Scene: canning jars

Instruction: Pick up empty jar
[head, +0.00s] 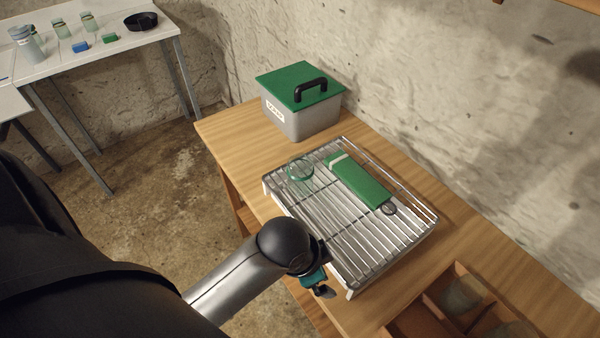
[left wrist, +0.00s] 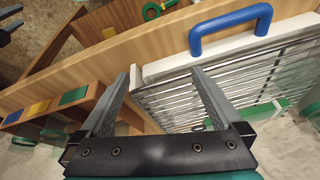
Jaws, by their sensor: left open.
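Two greenish glass jars stand in a wooden divided crate (head: 392,328) at the lower right of the head view. One jar (head: 463,296) is in a back compartment. The other jar (head: 514,331) is cut off by the bottom edge. I cannot tell whether they are empty. A round clear piece with a green rim (head: 300,169) is on the wire rack; I cannot tell whether it is a jar or a lid. My left gripper (head: 322,287) is at the rack's near edge. In the left wrist view it is open and empty (left wrist: 164,72). My right gripper is not in view.
The wire rack (head: 330,222) carries a green bar (head: 360,181) and a small dark ring (head: 389,209). A blue handle (left wrist: 230,20) rises near my left fingers. A grey box with a green lid (head: 300,95) stands behind. A white table (head: 105,55) holds more jars.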

